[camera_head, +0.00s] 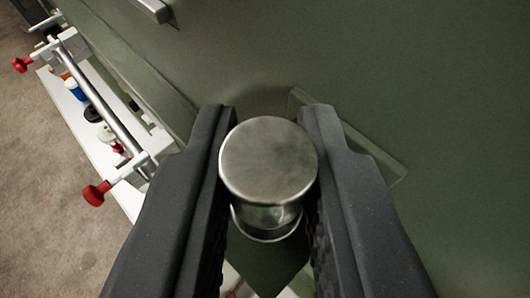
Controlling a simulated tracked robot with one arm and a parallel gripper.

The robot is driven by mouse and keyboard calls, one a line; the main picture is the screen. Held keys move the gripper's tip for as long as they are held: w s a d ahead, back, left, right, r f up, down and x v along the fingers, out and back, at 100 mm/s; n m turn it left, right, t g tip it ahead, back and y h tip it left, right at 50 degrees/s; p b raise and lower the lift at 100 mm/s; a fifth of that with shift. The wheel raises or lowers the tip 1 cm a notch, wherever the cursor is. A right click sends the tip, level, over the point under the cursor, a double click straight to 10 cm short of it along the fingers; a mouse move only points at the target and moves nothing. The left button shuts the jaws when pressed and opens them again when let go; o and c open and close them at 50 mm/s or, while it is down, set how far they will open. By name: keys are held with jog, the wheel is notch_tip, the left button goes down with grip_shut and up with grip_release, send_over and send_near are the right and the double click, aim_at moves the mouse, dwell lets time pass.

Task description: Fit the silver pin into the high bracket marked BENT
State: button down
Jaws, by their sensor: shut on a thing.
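My gripper (268,112) is shut on the silver pin (268,160), with one dark finger on each side of it. I see the pin's round, flat end face and part of its shiny side. A thin ring shows around its lower part. The pin and fingers stand in front of a large green panel (420,90). A flat, angled green piece (375,155) lies against the panel just behind the right finger. No BENT marking is readable, and I cannot tell whether this piece belongs to the bracket.
A small grey metal fitting (152,9) sits on the panel at the top. At left, a silver rail (105,100) with red knobs (97,193) runs beside a white shelf (85,125) with small containers. Bare brown floor (40,160) lies beyond.

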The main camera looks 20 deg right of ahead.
jog(key=shift+f+b, duration=0.35)
jog(key=shift+f, duration=0.1)
jog(key=c, duration=1.3)
grip_release()
jog(key=shift+a, duration=0.1)
jog(key=shift+o, duration=0.2)
jog(key=shift+r, duration=0.1)
jog(key=shift+d+b+v, duration=0.1)
jog(key=shift+b+v, duration=0.05)
jog(key=shift+v, duration=0.7)
jog(key=shift+d+b+v, duration=0.15)
jog(key=shift+v, duration=0.7)
jog(key=shift+s+a+r, duration=0.15)
jog(key=shift+s+a, duration=0.15)
jog(key=shift+s, duration=0.05)
jog(key=shift+s+a+r, duration=0.15)
jog(key=shift+s, duration=0.25)
jog(key=shift+w, duration=0.1)
